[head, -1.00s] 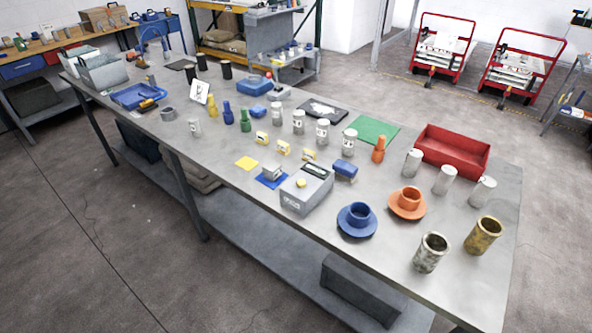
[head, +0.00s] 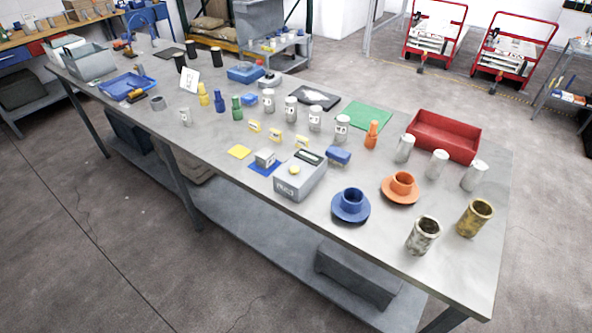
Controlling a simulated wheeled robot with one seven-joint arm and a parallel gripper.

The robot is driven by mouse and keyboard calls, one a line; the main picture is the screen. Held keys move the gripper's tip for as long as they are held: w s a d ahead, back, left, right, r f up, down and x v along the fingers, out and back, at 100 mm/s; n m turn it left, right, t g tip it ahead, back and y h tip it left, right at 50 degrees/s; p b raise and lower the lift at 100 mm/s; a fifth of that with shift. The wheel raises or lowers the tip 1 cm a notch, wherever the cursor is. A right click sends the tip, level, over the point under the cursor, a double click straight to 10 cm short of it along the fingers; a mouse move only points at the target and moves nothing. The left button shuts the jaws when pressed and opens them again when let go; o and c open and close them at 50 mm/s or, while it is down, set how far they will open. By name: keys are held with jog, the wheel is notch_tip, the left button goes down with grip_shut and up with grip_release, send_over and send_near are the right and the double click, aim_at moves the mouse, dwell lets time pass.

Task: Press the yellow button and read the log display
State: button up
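A grey box (head: 301,180) stands near the front edge of the long table, right of the middle. A round yellow button (head: 294,170) sits on its sloped top. A dark log display (head: 310,158) is on the top behind the button; any writing on it is too small to read. The front face carries a label that I cannot make out. Nothing touches the button. My gripper and arm do not show in the head view.
A blue pad with a small grey block (head: 265,157) lies left of the box, and a blue block (head: 338,155) behind it. A blue cup on a saucer (head: 351,204) stands to the right. Bare grey tabletop (head: 215,140) lies to the left.

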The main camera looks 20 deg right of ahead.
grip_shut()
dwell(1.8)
